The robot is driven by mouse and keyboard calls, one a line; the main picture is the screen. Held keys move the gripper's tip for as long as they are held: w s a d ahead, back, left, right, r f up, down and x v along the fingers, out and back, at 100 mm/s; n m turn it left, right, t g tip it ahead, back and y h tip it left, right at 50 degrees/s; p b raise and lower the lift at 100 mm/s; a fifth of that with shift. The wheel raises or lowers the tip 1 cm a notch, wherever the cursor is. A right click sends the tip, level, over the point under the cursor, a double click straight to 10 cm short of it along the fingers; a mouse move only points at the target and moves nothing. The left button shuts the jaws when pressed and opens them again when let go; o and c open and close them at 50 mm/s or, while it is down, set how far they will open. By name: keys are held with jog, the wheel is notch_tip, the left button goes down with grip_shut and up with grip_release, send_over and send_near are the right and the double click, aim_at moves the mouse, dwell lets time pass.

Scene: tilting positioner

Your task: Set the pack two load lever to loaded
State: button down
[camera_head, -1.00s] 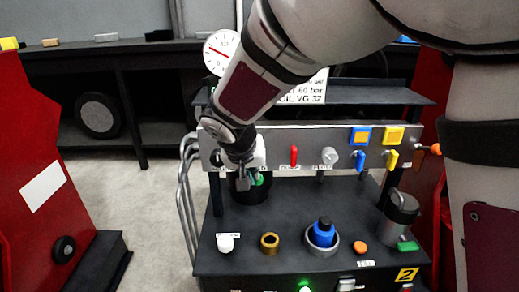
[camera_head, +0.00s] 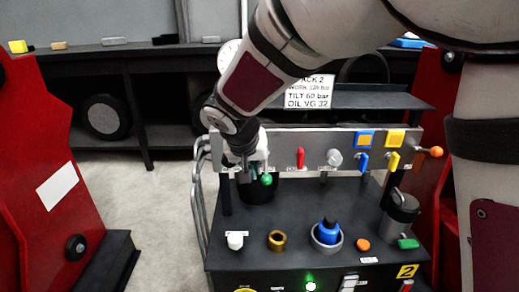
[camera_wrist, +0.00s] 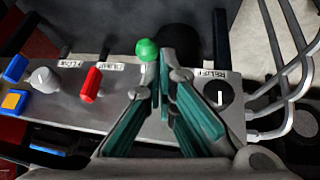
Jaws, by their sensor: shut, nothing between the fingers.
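A lever with a green ball knob (camera_head: 266,180) stands out from the left part of the pack's grey front panel (camera_head: 312,140). I take it for the load lever; no label on it is readable. The green ball also shows in the wrist view (camera_wrist: 147,49), just beyond my fingertips and slightly left of them. My gripper (camera_head: 252,175) is shut and empty, directly left of the ball in the head view. In the wrist view my gripper (camera_wrist: 165,78) has its teal-padded fingers over the panel, hiding the lever's base. I cannot tell whether finger and lever touch.
A red lever (camera_head: 300,157), a grey knob (camera_head: 334,158), a blue lever (camera_head: 363,161) and a yellow lever (camera_head: 393,161) share the panel. A black RELIEF knob (camera_wrist: 218,95) is right of my fingers. Bent grey pipes (camera_head: 202,200) flank the pack's left side.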

jog(key=s+a+r+p, duration=0.1)
jog(key=s+r, duration=0.3)
jog(key=s, duration=0.4)
jog(key=shift+r+p, duration=0.35)
